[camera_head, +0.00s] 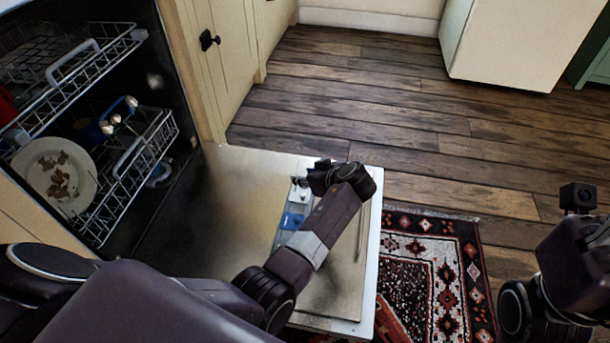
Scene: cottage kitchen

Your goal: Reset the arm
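My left arm reaches in from the lower left over the open dishwasher door. Its dark gripper (322,178) is above the door's outer right part, seen from behind and above. Its fingertips are hidden or too small to read, and I see nothing clearly held in it. Parts of my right arm (575,265) show at the right edge, beyond the rug. Its gripper's fingers cannot be made out.
The dishwasher door (235,185) lies open, with a blue and white detergent compartment (292,219). The lower rack (150,150) is pulled out, holding a dirty plate (55,175). The upper rack (75,85) is also out. A patterned rug (440,275) lies right; wooden floor (400,100) beyond is clear.

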